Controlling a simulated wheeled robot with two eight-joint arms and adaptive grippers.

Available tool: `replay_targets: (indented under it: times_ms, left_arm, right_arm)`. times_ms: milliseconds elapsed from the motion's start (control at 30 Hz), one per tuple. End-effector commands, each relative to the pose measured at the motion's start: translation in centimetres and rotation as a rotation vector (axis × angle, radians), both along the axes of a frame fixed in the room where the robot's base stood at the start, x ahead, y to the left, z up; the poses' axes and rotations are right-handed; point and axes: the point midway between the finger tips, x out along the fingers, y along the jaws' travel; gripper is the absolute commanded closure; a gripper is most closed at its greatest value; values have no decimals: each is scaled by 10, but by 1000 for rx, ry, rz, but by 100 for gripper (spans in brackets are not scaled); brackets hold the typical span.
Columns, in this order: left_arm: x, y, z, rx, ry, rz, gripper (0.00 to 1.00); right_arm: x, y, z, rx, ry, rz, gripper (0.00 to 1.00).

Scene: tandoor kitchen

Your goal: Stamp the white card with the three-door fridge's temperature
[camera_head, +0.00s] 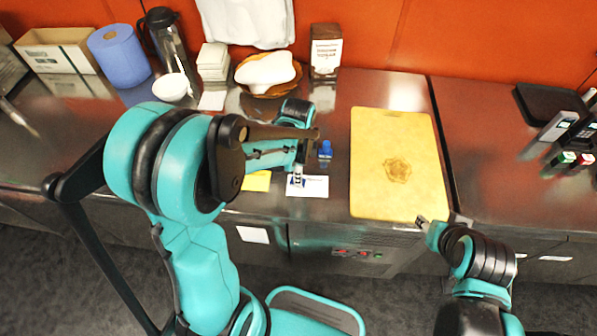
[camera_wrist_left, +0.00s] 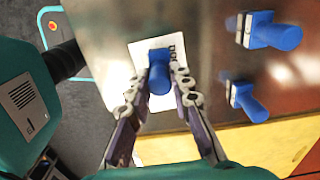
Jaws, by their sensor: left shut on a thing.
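The white card (camera_head: 316,187) lies on the steel counter near its front edge. It also shows in the left wrist view (camera_wrist_left: 141,51), with dark printing partly visible. My left gripper (camera_head: 299,178) is shut on a blue-handled stamp (camera_wrist_left: 159,78), held over the card; I cannot tell whether it touches. One blue stamp (camera_head: 325,150) shows in the head view. My right gripper (camera_head: 427,222) is by the board's front right corner, its opening unclear.
A yellow cutting board (camera_head: 385,130) lies right of the card, and a yellow card (camera_head: 257,181) left of it. Small red-lit panels (camera_head: 357,253) are on the counter front. A basket (camera_head: 268,90), brown packet (camera_head: 325,50), white bowl (camera_head: 172,87) and blue roll (camera_head: 119,57) stand behind.

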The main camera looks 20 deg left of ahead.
Motion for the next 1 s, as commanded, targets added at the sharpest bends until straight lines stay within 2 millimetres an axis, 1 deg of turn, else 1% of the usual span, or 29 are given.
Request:
replay_targets:
  times_ms: [567, 1000]
  left_arm:
    - [0, 0, 1, 0, 0, 0, 98]
    - [0, 0, -4, 0, 0, 0, 98]
  right_arm:
    - [0, 0, 1, 0, 0, 0, 60]
    - [0, 0, -4, 0, 0, 0, 60]
